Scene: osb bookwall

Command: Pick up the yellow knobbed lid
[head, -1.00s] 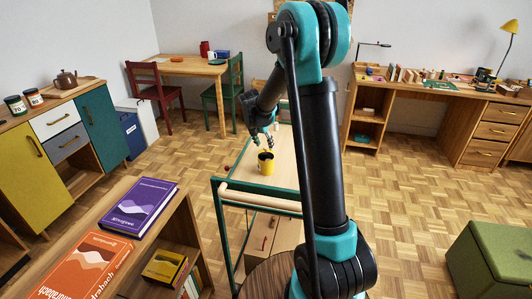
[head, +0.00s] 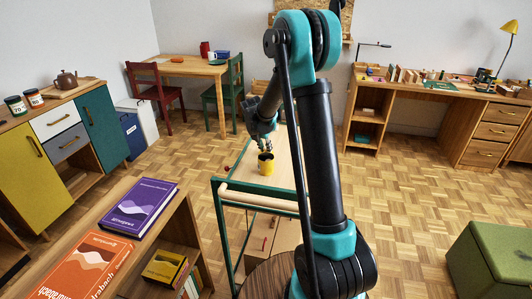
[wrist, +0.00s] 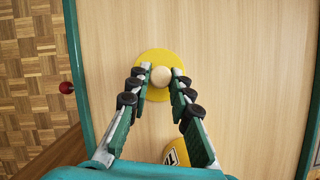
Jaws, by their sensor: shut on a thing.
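The yellow knobbed lid (wrist: 153,57) is a flat round disc with a pale round knob (wrist: 160,76), seen from above in the wrist view. My gripper (wrist: 160,73) is shut on the knob, one finger on each side. Whether the lid touches the tabletop or hangs just above it, I cannot tell. In the head view my gripper (head: 267,146) is over the cart, and the lid is too small or hidden to make out there. A yellow canister (head: 266,166) with a dark top stands near it; its edge with a label also shows in the wrist view (wrist: 178,156).
The wooden cart top (wrist: 240,70) has a green frame and is otherwise mostly bare. A red knob (wrist: 66,87) sticks out at its left side. A shelf with a purple book (head: 140,207) is at the front left. A green stool (head: 492,258) stands at right.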

